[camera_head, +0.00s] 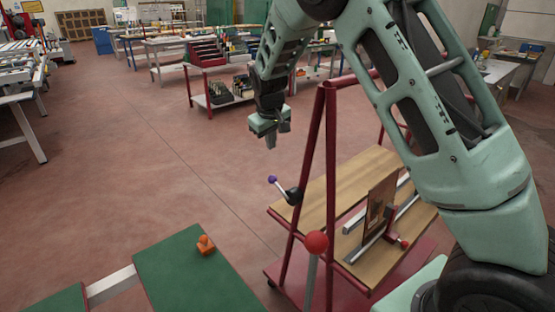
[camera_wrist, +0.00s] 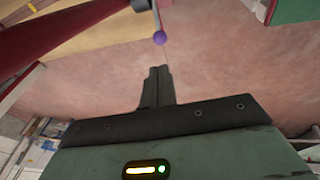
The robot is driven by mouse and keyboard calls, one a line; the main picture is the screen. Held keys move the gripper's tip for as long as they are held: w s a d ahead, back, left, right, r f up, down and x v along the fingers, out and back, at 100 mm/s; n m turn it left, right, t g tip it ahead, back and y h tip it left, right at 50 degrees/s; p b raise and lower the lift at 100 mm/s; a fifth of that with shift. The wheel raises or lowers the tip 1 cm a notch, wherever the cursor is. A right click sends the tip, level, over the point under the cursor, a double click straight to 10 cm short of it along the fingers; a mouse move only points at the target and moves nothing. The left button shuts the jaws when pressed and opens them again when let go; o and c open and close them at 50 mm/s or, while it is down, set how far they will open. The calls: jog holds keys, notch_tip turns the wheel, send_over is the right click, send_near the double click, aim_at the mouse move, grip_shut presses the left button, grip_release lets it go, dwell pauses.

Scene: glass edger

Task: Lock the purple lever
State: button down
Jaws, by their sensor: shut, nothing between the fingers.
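The purple lever (camera_head: 272,179) is a short rod with a purple ball at its end. It sticks out up and to the left from a black clamp (camera_head: 293,196) on the red frame's left upright. In the wrist view its purple ball (camera_wrist: 160,38) shows just beyond my fingertips, with a gap between. My gripper (camera_head: 270,143) is shut and empty, pointing down above the lever in the head view. Its two dark fingers (camera_wrist: 159,72) lie together in the wrist view.
The red frame (camera_head: 329,150) carries wooden shelves (camera_head: 365,172) and stands right of my gripper. A red ball knob (camera_head: 316,242) stands in front. A green-topped table (camera_head: 180,270) with an orange object (camera_head: 205,245) is at lower left. Floor left of the frame is clear.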

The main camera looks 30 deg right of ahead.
aim_at(271, 176)
jog(key=p+x, duration=0.3)
jog(key=x, duration=1.1)
jog(key=shift+d, duration=0.1)
jog(key=shift+w+f+g, duration=0.4)
jog(key=shift+f+g, duration=0.1)
jog(key=shift+w+f+g, duration=0.1)
jog(key=shift+f+g, duration=0.15)
jog(key=shift+g, duration=0.15)
jog(key=f+b, duration=0.1)
jog(key=w+f+b, duration=0.1)
jog(key=b, duration=0.1)
jog(key=shift+w+a+f+g+h, duration=0.15)
jog(key=shift+w+a+g+h, duration=0.1)
jog(key=shift+a+g+h, duration=0.05)
